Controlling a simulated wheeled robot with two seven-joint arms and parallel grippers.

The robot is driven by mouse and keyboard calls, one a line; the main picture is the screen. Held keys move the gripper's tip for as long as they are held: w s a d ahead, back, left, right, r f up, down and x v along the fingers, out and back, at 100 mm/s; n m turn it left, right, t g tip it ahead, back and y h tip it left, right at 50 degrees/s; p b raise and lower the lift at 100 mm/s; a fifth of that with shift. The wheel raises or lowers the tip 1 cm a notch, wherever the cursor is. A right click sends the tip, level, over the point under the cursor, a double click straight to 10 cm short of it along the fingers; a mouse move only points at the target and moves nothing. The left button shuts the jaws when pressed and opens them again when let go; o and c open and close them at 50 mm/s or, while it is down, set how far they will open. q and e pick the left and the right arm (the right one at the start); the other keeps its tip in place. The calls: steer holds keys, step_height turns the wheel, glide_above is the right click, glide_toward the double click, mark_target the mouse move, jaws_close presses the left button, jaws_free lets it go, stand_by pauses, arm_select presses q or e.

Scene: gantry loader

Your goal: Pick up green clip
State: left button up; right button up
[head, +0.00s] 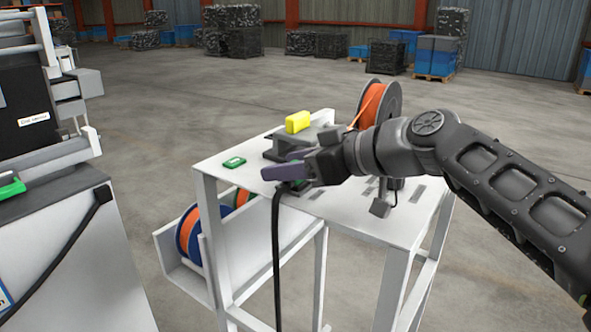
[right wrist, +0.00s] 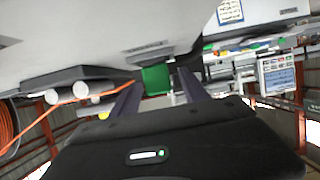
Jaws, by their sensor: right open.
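A small flat green piece with a pale marking (head: 234,162) lies near the left edge of the white table top, in the head view. My right gripper (head: 276,171) is just right of it, low over the table, its dark purple-grey fingers pointing left. In the right wrist view a green block (right wrist: 156,80) shows between the two open fingers, near their tips. It does not appear gripped. I cannot tell if it is the same green piece. The right gripper hides part of the table top. My left gripper is not in view.
A yellow block (head: 298,122) sits on a dark fixture behind my right gripper. An orange spool (head: 378,103) stands at the table's back. A blue-rimmed spool (head: 188,234) rests on a lower shelf. A grey-white machine (head: 70,250) stands left, across a floor gap.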

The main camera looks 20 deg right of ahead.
steer(key=shift+x, duration=0.75)
jaws_close()
stand_by(0.4)
